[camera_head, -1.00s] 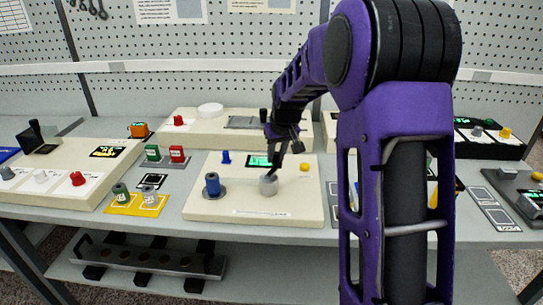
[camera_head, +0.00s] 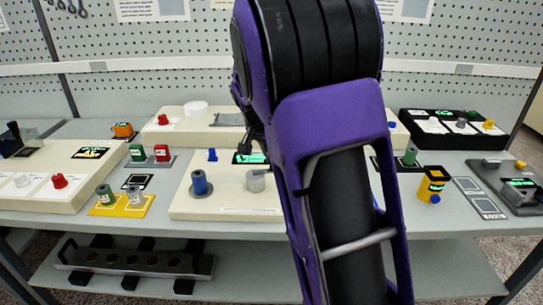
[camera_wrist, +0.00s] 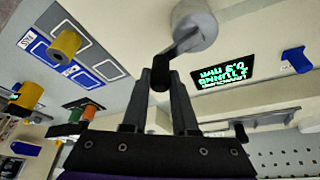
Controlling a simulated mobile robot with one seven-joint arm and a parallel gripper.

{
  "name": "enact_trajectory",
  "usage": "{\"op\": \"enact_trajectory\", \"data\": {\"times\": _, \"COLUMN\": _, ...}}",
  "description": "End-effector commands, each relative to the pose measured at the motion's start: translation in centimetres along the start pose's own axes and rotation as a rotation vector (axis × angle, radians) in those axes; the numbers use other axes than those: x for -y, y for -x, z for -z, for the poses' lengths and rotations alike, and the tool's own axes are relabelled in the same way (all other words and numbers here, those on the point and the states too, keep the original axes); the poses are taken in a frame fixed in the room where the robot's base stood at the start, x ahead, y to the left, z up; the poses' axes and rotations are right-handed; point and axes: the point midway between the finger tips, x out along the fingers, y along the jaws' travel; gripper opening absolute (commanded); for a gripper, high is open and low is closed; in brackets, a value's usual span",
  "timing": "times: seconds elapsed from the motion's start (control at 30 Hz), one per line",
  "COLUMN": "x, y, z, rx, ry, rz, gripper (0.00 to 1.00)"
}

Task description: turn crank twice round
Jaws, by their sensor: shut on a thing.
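The crank has a round grey hub (camera_head: 256,181) on a cream panel (camera_head: 190,211), partly hidden behind my arm in the head view. In the wrist view the hub (camera_wrist: 195,28) is just beyond my fingers, with a short dark arm running from it to a dark handle (camera_wrist: 161,77). My gripper (camera_wrist: 161,74) is shut on that handle, one finger on each side.
A blue spool (camera_head: 200,184) stands left of the hub on the same panel, and a small blue knob (camera_head: 212,154) is behind it. A yellow tray with two spools (camera_head: 121,206) is further left. A yellow block (camera_head: 431,184) stands right of my arm.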

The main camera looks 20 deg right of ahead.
Motion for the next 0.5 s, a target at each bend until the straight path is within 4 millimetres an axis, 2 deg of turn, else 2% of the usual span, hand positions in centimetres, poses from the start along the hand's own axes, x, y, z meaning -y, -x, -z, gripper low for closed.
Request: {"op": "enact_trajectory", "data": {"times": 0.5, "x": -1.1, "y": 0.9, "z": -1.8, "rx": 0.0, "ry": -0.419, "rz": -0.175, "gripper": 0.0}}
